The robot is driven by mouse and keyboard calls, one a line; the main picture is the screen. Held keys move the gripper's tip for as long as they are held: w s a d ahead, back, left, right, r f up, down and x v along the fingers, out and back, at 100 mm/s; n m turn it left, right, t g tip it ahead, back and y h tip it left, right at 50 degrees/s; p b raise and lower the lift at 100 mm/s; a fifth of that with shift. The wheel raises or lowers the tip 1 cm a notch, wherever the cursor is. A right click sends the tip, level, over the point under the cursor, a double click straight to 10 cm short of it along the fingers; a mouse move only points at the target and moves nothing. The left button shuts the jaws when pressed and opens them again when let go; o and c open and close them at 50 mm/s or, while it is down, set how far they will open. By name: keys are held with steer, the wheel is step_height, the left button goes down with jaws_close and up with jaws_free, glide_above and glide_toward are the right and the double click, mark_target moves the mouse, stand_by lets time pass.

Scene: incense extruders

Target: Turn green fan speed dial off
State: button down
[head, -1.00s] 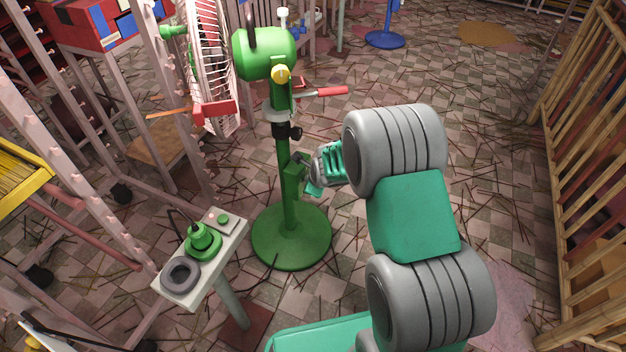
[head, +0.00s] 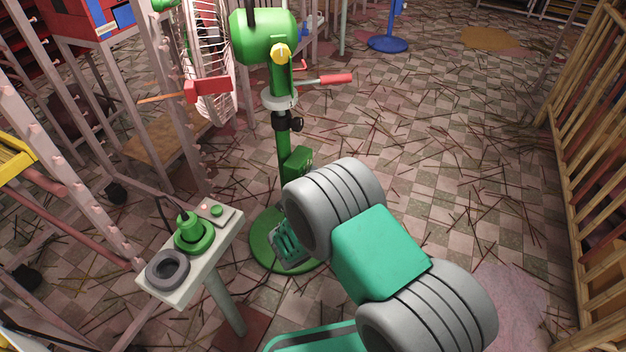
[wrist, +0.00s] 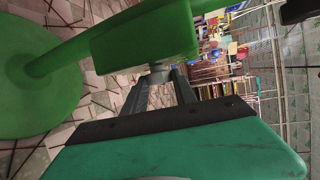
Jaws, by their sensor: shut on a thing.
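The green fan (head: 265,38) stands on a green pole with a round base in the head view. A green control box (head: 297,162) sits low on the pole, and the same box (wrist: 145,40) fills the upper middle of the wrist view. A small grey dial (wrist: 154,77) sticks out from the box's face. My gripper (wrist: 160,81) is at that face with its two dark fingers on either side of the dial, shut on it. In the head view my arm hides the fingertips and the dial. The dial's marking cannot be read.
A narrow white stand (head: 224,247) at the left holds a green plug-like piece (head: 193,232), a grey ring (head: 167,270) and a green button (head: 216,210). Pink racks rise behind it. A wooden slatted rack (head: 590,150) lines the right. The littered floor between is open.

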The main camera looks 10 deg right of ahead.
steer(key=shift+t, duration=0.3)
steer(key=c, duration=1)
jaws_free()
steer(key=p+v, duration=0.1)
steer(key=v, duration=0.6)
steer(key=shift+s+a, duration=0.15)
steer(key=shift+s, duration=0.2)
